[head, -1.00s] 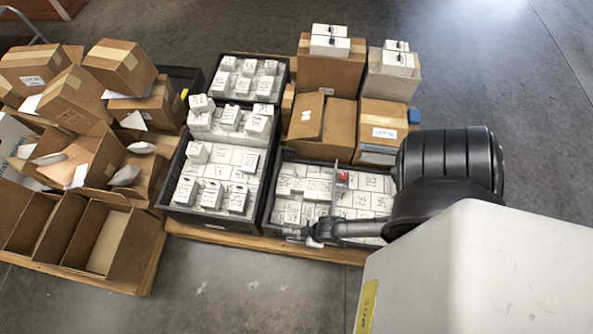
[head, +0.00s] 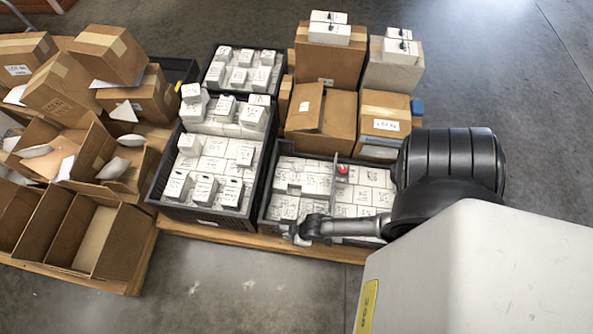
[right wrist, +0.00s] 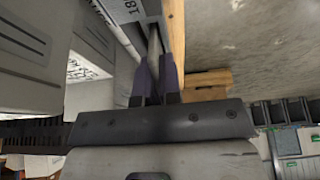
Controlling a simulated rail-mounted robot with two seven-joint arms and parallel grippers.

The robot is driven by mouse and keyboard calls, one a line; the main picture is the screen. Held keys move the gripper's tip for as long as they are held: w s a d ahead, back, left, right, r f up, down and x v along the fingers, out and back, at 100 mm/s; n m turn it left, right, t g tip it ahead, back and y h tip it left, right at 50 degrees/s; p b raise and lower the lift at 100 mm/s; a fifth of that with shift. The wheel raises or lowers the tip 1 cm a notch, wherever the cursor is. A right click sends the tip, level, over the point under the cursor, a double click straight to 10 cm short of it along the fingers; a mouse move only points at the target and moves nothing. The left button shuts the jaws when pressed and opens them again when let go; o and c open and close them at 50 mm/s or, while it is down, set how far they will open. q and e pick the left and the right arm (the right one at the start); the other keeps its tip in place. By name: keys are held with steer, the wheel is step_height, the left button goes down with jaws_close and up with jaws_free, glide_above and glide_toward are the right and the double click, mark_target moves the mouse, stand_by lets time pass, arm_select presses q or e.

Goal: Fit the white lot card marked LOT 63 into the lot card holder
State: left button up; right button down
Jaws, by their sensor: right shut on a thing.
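My right gripper (head: 300,233) is at the front edge of the right dark crate in the head view. In the right wrist view its two dark fingers (right wrist: 156,82) are shut on a thin pale card (right wrist: 154,45), seen nearly edge-on. I cannot read a LOT 63 marking on it. A grey surface marked with digits (right wrist: 126,10) is close beyond the fingertips; I cannot tell what it belongs to. The lot card holder cannot be made out for certain in either view. My left gripper is not in view.
The right crate (head: 263,212) holds white marked boxes, with a small red thing (head: 342,169) above them. Another crate (head: 152,190) of white boxes stands left of it. Cardboard boxes (head: 330,65) stand behind; open cartons (head: 118,240) are at left. The front floor (head: 240,290) is clear.

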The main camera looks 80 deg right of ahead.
steer(key=shift+s+f, duration=0.1)
steer(key=shift+f, duration=0.1)
steer(key=c, duration=1.5)
jaws_free()
steer(key=shift+w+a, duration=0.15)
steer(key=shift+w, duration=0.2)
steer(key=shift+o, duration=0.9)
steer(key=shift+r, duration=0.1)
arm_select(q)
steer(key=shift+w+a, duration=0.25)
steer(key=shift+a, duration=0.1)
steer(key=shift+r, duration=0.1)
arm_select(e)
steer(key=shift+s, duration=0.15)
